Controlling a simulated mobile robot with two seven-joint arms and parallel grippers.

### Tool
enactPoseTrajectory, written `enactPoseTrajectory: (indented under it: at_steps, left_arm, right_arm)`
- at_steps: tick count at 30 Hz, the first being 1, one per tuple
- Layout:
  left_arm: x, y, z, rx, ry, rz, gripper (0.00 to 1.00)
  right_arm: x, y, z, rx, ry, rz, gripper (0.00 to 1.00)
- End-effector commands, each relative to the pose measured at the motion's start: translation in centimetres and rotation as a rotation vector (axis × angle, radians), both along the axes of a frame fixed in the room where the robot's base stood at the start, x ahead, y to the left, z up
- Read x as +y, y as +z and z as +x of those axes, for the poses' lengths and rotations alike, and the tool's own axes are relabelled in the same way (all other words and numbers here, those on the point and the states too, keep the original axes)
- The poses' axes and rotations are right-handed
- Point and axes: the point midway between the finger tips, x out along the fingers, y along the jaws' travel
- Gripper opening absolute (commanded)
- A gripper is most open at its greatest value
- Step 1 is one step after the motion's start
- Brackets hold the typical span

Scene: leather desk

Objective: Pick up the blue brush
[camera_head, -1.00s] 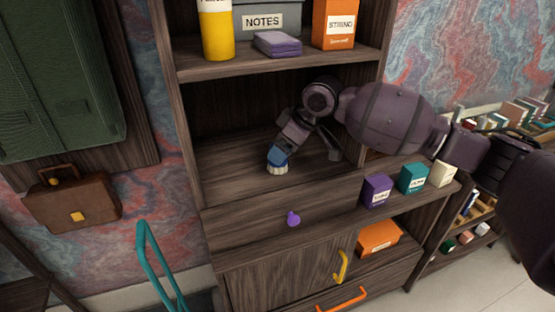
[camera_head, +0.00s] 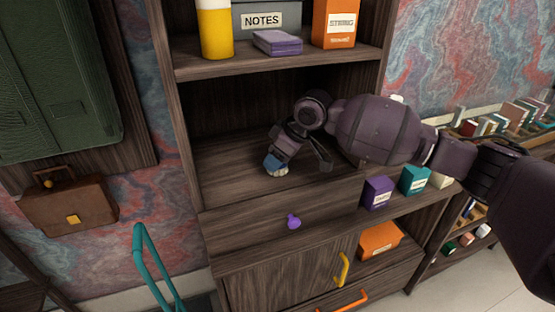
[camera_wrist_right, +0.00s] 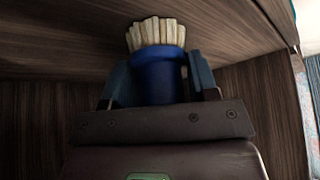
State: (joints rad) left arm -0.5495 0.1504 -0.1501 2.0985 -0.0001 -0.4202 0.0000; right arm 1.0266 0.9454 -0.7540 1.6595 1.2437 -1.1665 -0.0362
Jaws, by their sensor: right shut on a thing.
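The blue brush (camera_head: 273,163) is inside the open shelf compartment of the wooden cabinet, at the tip of my right gripper (camera_head: 281,157). In the right wrist view the brush (camera_wrist_right: 158,76) has a round blue body and a crown of cream bristles pointing away from the wrist. The two fingers of my right gripper (camera_wrist_right: 160,84) lie against both sides of the blue body, shut on it. The bristle end is close to the shelf board; I cannot tell whether it touches. My left gripper is not in view.
Above are a yellow-white container (camera_head: 216,28), a NOTES box (camera_head: 268,18), a purple block (camera_head: 277,42) and an orange STRING box (camera_head: 335,22). Purple (camera_head: 377,192) and teal (camera_head: 413,181) boxes stand right of the compartment. A purple knob (camera_head: 293,221) sticks out below.

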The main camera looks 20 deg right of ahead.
Motion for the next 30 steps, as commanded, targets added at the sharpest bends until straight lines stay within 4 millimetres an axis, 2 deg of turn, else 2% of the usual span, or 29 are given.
enactPoseTrajectory:
  at_steps: [7, 14, 23, 30]
  left_arm:
    - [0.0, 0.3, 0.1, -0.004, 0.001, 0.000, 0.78]
    - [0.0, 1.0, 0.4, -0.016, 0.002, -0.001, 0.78]
    - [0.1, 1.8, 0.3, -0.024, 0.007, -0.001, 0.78]
    - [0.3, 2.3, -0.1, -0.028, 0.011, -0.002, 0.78]
  right_arm:
    - [0.0, 0.9, 0.0, -0.003, 0.000, 0.000, 0.26]
    - [0.0, 4.2, 0.1, -0.008, 0.000, 0.002, 0.26]
    - [-4.5, 3.8, -4.1, -0.002, -0.003, -0.003, 0.26]
    - [-8.7, 3.7, -8.1, -0.001, -0.002, -0.002, 0.26]
